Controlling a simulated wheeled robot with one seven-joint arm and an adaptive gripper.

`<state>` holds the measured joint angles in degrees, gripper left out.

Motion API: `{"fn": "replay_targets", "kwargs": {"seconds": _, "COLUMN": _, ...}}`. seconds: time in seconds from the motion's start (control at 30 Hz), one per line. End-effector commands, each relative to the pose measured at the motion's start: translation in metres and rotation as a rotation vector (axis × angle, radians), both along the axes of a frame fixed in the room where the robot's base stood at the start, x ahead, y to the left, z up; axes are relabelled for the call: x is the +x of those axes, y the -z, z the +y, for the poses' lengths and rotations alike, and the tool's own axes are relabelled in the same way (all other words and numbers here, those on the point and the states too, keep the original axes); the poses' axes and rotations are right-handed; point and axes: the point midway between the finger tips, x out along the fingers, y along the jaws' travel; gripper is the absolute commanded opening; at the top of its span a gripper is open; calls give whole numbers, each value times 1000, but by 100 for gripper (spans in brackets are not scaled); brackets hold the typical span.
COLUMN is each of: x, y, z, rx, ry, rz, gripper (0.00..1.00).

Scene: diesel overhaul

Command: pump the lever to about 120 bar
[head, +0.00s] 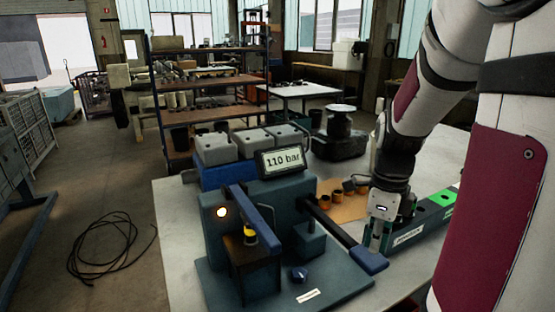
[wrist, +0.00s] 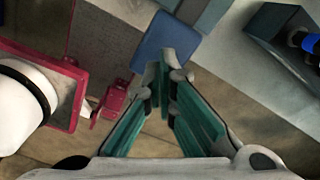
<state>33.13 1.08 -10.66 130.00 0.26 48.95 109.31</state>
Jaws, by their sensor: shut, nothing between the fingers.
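The test pump (head: 270,240) is a dark teal unit on a base plate on the bench. Its display (head: 282,161) reads 110 bar. The lever (head: 332,228) is a dark bar reaching right and toward me from the pump, ending in a flat blue pad (head: 368,261). My gripper (head: 379,246) is shut and empty, pointing down at the pad's far right side. In the wrist view the green fingertips (wrist: 166,58) overlap the blue pad (wrist: 158,40); I cannot tell whether they touch it. A yellow and black part (head: 249,236) stands in the pump's front holder.
A green-and-dark tray (head: 408,238) lies right of the gripper. Several orange-brown cups (head: 335,197) stand on a tan mat behind the lever. A blue crate (head: 212,178) stands behind the pump.

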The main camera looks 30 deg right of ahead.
Motion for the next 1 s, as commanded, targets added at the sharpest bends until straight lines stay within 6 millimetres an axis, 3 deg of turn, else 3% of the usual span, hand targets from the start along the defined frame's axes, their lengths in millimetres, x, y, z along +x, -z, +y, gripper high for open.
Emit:
{"fn": "replay_targets", "kwargs": {"seconds": 0.53, "x": -1, "y": -39, "z": 0, "rx": -1, "ry": 0, "rz": 0, "gripper": 0}}
{"fn": "replay_targets", "kwargs": {"seconds": 1.0, "x": 0, "y": -40, "z": 0, "rx": 0, "ry": 0, "rz": 0, "gripper": 0}}
